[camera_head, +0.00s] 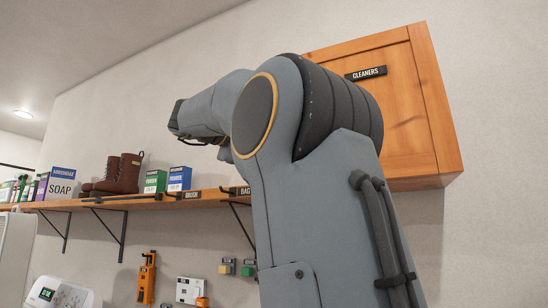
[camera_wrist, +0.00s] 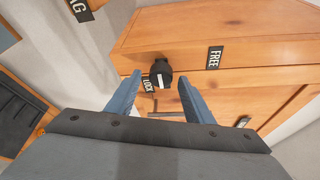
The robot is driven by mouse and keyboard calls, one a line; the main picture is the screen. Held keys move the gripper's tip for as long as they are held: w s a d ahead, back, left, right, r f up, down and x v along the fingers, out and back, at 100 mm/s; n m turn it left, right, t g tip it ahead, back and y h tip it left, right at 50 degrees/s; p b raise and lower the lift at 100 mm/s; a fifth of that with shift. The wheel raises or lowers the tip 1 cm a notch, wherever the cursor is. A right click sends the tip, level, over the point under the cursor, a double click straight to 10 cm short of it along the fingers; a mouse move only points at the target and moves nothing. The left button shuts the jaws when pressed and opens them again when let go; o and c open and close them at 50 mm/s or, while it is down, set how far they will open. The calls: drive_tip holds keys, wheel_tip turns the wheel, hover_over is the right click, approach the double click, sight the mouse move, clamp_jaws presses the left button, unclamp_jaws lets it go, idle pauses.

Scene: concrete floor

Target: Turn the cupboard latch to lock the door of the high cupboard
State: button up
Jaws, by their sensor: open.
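The wooden high cupboard (camera_head: 405,120) hangs on the wall at the upper right of the head view, its door shut as far as I can see. My arm covers its left part. The wrist view shows its orange wood close up (camera_wrist: 185,30). The black round latch (camera_wrist: 161,68) sits there with a pale mark on it, near a LOCK label (camera_wrist: 149,86) and a FREE label (camera_wrist: 214,58). My gripper (camera_wrist: 160,79) is open, its two blue fingers either side of the latch. I cannot tell whether they touch it. The head view hides the fingers.
A wall shelf (camera_head: 120,202) at left holds a SOAP box (camera_head: 62,184), brown boots (camera_head: 122,174) and two smaller boxes. Several tools hang below it, including an orange one (camera_head: 146,278). The cupboard bears a CLEANERS label (camera_head: 366,73). A dark bar (camera_wrist: 167,115) shows below the latch.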

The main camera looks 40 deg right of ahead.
drive_tip(key=a, duration=0.3)
drive_tip(key=a+b, duration=0.1)
drive_tip(key=a, duration=0.1)
drive_tip(key=shift+a+r, duration=0.3)
drive_tip(key=shift+a, duration=0.05)
